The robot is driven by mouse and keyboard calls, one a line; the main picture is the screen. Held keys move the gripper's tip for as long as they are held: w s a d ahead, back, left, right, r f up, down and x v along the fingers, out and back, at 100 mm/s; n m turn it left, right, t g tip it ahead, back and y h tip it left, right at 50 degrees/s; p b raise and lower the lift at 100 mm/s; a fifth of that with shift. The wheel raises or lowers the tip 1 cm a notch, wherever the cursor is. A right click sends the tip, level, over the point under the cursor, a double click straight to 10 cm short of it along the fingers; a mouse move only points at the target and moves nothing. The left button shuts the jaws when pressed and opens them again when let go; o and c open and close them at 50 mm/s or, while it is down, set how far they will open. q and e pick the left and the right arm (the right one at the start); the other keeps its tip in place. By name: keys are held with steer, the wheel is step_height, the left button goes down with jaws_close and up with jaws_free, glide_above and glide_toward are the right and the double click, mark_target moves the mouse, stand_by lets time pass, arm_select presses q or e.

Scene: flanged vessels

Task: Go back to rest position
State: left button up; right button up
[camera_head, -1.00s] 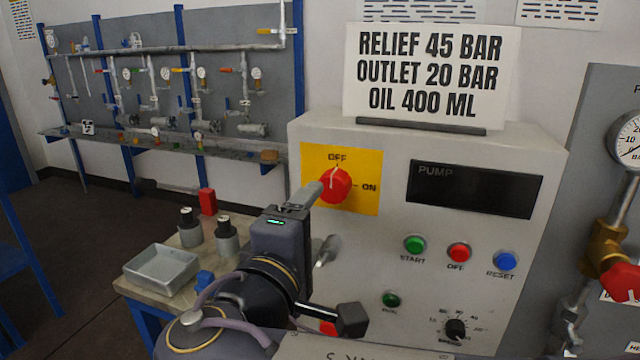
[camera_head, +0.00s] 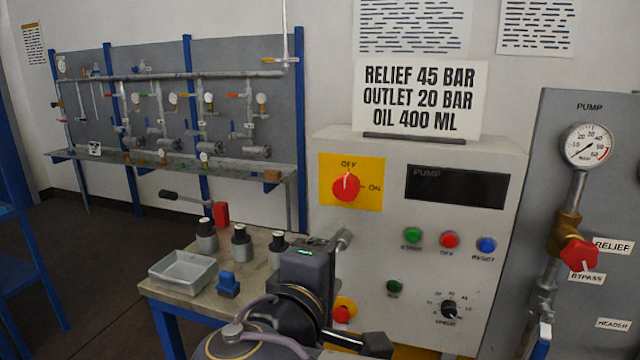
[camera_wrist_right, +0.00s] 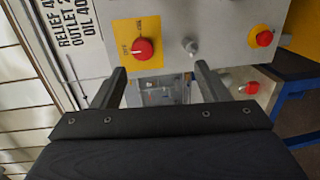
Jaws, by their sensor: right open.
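My right gripper (camera_head: 312,244) is in front of the pump cabinet (camera_head: 480,150), below and left of the red rotary switch (camera_head: 346,187), and apart from it. In the right wrist view the gripper (camera_wrist_right: 161,78) has its two fingers wide apart with nothing between them. The red switch (camera_wrist_right: 142,48) shows beyond the fingers on its yellow plate. In the head view its fingertips are largely hidden behind the gripper body. My left gripper is in neither view.
A side table (camera_head: 222,262) on the left holds a grey tray (camera_head: 183,271), a blue block (camera_head: 228,284) and several grey cylinders. A silver knob (camera_head: 343,238) sticks out close beside my right gripper. A gauge panel (camera_head: 535,140) stands on the right.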

steer(key=s+d+f+m+g+y+p, duration=0.1)
steer(key=s+d+f+m+g+p, duration=0.1)
steer(key=d+f+g, duration=0.5)
steer(key=s+d+f+m+g+y+p, duration=0.1)
steer(key=s+d+f+m, duration=0.2)
steer(key=d, duration=0.8)
steer(key=s+f+m+g+y+p, duration=0.1)
steer(key=s+f+m+y+p, duration=0.1)
steer(key=s+f+m+y, duration=0.2)
steer(key=s+d+f+m+y+p, duration=0.1)
steer(key=s+f+m+y, duration=0.2)
steer(key=s+m, duration=0.3)
steer(key=s+f, duration=0.1)
steer(key=s, duration=0.2)
steer(key=shift+s+m+g+y+p, duration=0.15)
steer(key=shift+m+g+y+p, duration=0.25)
